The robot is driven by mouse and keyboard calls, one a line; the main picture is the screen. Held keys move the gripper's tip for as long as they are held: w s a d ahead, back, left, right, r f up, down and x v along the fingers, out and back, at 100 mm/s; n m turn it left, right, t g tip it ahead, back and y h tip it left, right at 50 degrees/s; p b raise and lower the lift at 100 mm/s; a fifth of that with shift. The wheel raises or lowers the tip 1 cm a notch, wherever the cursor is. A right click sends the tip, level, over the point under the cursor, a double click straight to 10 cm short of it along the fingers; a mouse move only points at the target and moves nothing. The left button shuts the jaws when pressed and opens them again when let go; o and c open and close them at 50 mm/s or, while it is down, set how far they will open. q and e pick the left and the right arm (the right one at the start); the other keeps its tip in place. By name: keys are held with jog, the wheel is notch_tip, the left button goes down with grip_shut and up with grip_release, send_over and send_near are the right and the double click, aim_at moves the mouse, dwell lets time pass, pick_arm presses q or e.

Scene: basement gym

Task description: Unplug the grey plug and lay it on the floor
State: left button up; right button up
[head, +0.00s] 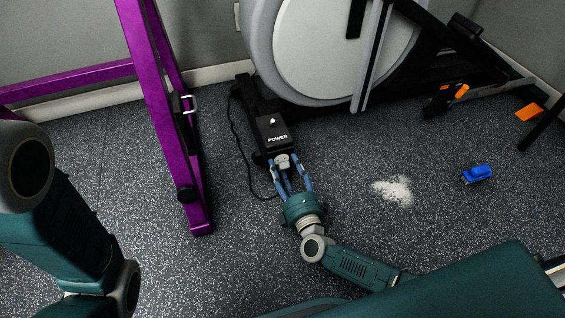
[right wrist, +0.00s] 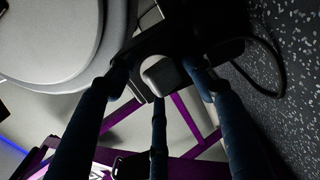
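The grey plug (head: 283,161) sits at the front of a black box marked POWER (head: 273,133) at the foot of the white-disc machine. It also shows in the right wrist view as a pale block (right wrist: 160,74) against the dark box. My right gripper (head: 289,168) reaches down to the plug, with its blue fingers around it. In the right wrist view (right wrist: 158,82) the fingers stand apart on either side of the plug, with narrow gaps to it. The third finger is below it. My left gripper is out of view; only its arm shows.
A purple steel frame (head: 160,103) stands to the left of the box. A black cable (head: 243,150) lies along the box's left side. A white powder patch (head: 393,190) and a blue object (head: 477,174) lie on the speckled floor (head: 340,215) to the right, with clear floor between.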

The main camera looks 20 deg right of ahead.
jog(key=shift+w+f+p, duration=0.1)
jog(key=shift+f+p, duration=0.05)
jog(key=shift+p, duration=0.4)
dwell(1.2)
grip_shut()
jog(key=shift+o, duration=1.5)
grip_release()
jog(key=shift+s+f, duration=0.1)
jog(key=shift+s, duration=0.1)
jog(key=s, duration=0.7)
jog(key=shift+d, duration=0.15)
jog(key=shift+s, duration=0.1)
